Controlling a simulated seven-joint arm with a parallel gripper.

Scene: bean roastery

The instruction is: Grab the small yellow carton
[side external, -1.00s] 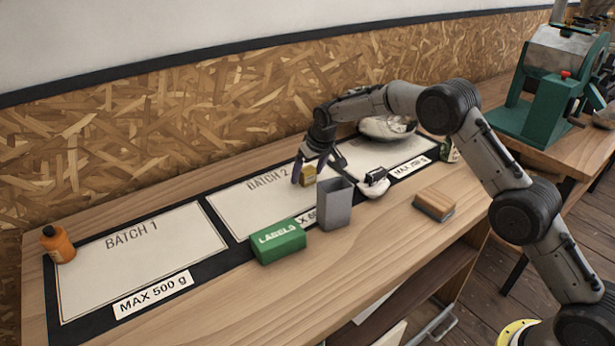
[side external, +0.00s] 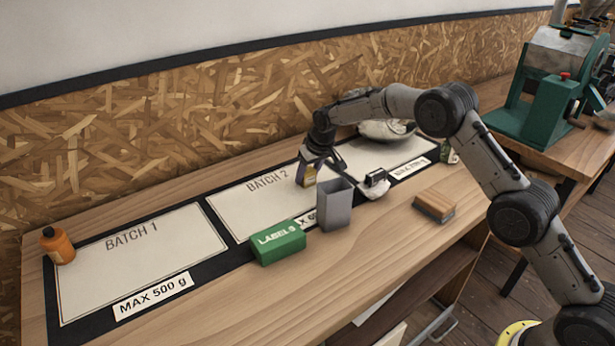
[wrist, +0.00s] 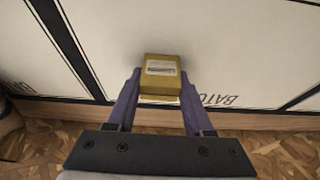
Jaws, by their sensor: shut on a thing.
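The small yellow carton (wrist: 160,78) sits between my two purple-grey fingers in the wrist view and has a white label on its face. In the side external view the carton (side external: 309,173) shows only in part, at the batch 2 panel. My gripper (wrist: 159,90) is shut on the carton, one finger on each side. In the side external view my gripper (side external: 310,178) reaches down from above around it. I cannot tell whether the carton touches the mat or is just above it.
A grey open-topped bin (side external: 335,206) stands just in front of my gripper, with a green labels box (side external: 278,243) to its left. A white object with a black top (side external: 376,183) and a wooden block (side external: 434,206) are to the right. A metallic bowl (side external: 386,130) stands behind. The batch 1 panel (side external: 135,255) is clear.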

